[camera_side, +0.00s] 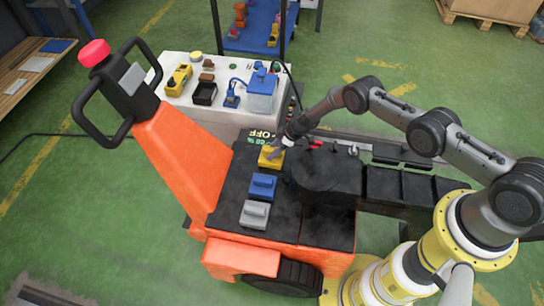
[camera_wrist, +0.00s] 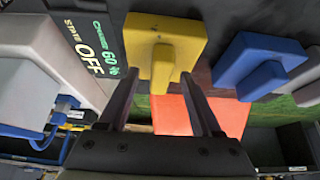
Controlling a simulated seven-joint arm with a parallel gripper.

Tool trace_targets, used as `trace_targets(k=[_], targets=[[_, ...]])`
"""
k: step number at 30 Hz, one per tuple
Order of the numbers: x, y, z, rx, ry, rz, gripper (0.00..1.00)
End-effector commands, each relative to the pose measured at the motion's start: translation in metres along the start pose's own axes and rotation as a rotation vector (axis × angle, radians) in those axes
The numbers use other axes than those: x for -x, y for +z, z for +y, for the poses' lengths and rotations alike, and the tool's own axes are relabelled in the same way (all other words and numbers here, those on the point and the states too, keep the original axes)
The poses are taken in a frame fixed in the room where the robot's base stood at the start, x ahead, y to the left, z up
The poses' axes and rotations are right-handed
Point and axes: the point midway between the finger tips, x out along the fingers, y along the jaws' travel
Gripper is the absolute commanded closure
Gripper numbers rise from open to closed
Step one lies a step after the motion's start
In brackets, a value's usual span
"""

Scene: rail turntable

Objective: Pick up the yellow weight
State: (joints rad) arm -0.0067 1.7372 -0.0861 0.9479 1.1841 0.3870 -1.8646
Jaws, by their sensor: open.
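The yellow weight (camera_side: 271,157) is a block with a raised grip bar. It stands on the black top of the orange cart, at the far end of a row with a blue weight (camera_side: 262,186) and a grey weight (camera_side: 254,214). My gripper (camera_side: 287,143) is just at the yellow weight, above it and slightly to its right. In the wrist view the yellow weight (camera_wrist: 164,45) is ahead, its grip bar pointing between my two open fingers (camera_wrist: 164,95). I cannot tell whether the fingers touch it.
The blue weight stands close beside the yellow one in the wrist view (camera_wrist: 253,66). A display reading "OFF" (camera_wrist: 88,48) is next to the yellow weight. A white table (camera_side: 218,112) with several items stands behind the cart. An orange column with handles (camera_side: 170,145) rises at the left.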

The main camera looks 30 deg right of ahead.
Motion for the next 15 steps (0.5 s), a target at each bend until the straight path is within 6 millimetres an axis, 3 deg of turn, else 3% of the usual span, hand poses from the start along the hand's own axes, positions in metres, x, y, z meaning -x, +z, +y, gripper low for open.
trace_targets(k=[5, 15], targets=[[0.0, 0.0002, -0.0001, 0.0, 0.0, 0.0, 0.38], [0.0002, 0.0005, -0.0001, 0.0, 0.0, -0.001, 0.99]])
